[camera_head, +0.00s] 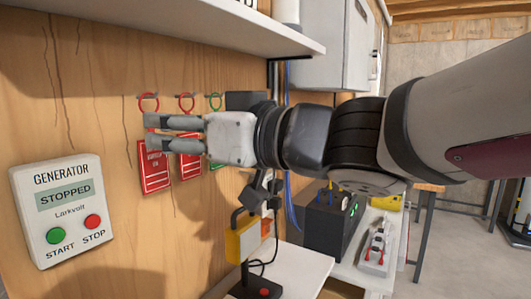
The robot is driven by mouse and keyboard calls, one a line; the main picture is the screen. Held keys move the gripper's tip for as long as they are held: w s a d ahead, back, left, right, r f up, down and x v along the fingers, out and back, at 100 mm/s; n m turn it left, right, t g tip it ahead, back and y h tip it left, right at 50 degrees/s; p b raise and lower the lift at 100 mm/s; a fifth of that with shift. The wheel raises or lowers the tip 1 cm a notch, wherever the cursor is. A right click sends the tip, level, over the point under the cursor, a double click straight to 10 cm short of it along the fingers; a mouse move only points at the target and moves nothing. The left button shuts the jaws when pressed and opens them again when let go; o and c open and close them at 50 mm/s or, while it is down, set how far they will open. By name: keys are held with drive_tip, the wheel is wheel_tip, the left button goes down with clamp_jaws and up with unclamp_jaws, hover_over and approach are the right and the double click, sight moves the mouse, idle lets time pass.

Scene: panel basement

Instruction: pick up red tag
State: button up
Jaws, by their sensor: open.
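Two red tags hang by red rings from pegs on the wooden wall. The middle red tag (188,165) is partly hidden behind my gripper.
A generator panel (62,210) with start and stop buttons is on the wall at lower left. A white shelf (190,25) juts out above.

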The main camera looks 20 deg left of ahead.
hover_over(154, 164)
drive_tip(key=shift+w+a+f+p, duration=0.1)
drive_tip(key=shift+w+f+p, duration=0.1)
drive_tip(key=shift+p, duration=0.1)
drive_tip(key=c, duration=0.9)
